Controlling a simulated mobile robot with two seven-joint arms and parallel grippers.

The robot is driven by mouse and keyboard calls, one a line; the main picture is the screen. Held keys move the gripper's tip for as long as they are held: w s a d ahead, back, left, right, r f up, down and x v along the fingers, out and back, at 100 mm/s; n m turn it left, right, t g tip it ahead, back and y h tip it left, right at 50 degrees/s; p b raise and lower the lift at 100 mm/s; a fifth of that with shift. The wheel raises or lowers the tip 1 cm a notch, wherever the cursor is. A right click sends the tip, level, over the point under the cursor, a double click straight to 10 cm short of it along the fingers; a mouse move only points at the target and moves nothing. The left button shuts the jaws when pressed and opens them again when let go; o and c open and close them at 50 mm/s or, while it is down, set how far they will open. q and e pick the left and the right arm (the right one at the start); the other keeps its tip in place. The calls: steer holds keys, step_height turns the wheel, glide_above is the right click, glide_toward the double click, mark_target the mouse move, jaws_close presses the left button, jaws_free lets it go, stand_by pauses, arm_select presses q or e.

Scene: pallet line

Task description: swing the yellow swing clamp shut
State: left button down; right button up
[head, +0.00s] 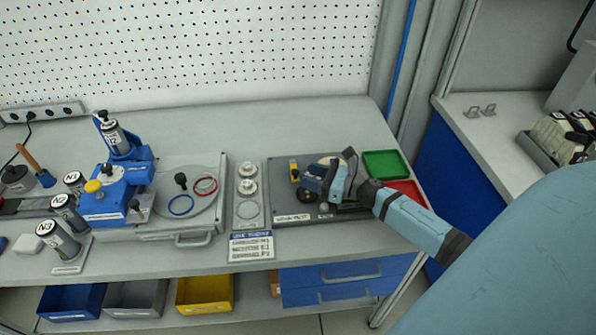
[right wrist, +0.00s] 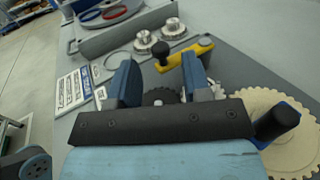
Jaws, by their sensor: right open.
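The yellow swing clamp (head: 293,166) is a short yellow bar with a black knob. It stands at the left part of a dark plate (head: 279,202) on the bench. In the right wrist view the yellow swing clamp (right wrist: 202,47) lies just beyond my fingers, its knob at the left end. My right gripper (head: 308,183) is open over the plate, close to the clamp; I see no contact. In the right wrist view the right gripper (right wrist: 159,80) has its two blue fingers apart, with a dark gear (right wrist: 160,97) visible between and below them. My left gripper is not in view.
A large beige gear (right wrist: 264,103) lies right of my right gripper. Silver knobbed parts (head: 248,187) stand on a strip left of the plate. A green tray (head: 386,164) and a red tray (head: 408,187) are to the right. A blue fixture (head: 113,190) stands farther left.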

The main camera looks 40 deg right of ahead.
steer(key=b+v, duration=0.1)
steer(key=v, duration=0.7)
steer(key=shift+s+d, duration=0.2)
steer(key=shift+s, duration=0.15)
